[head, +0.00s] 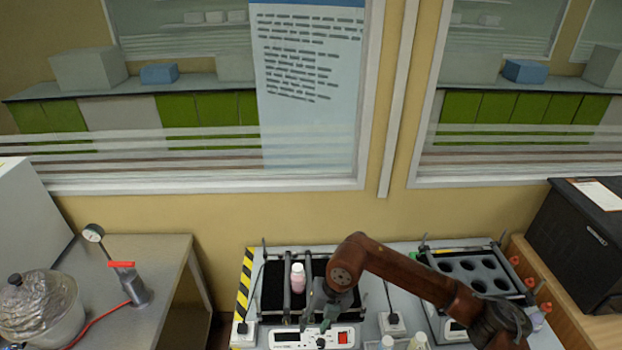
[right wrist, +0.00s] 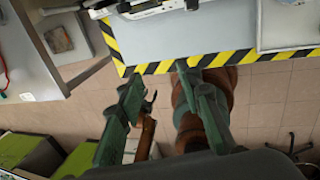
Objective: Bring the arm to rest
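My right arm (head: 420,280) is brown and comes in from the lower right of the head view, bends over the bench and points down. Its gripper (head: 325,308) hangs by the front of the left device, just right of a small pink bottle with a white cap (head: 298,278), and partly hides the device. In the right wrist view the gripper's two green fingers (right wrist: 160,76) are spread apart with nothing between them. They point toward a bench edge with yellow-black tape. My left gripper is in neither view.
The bottle stands upright on a device with dark platforms and rails (head: 272,290). A block with several round holes (head: 468,260) stands on the right. A foil-covered vessel (head: 40,305) and a gauge (head: 93,233) are on the left table. A black box (head: 575,245) stands far right.

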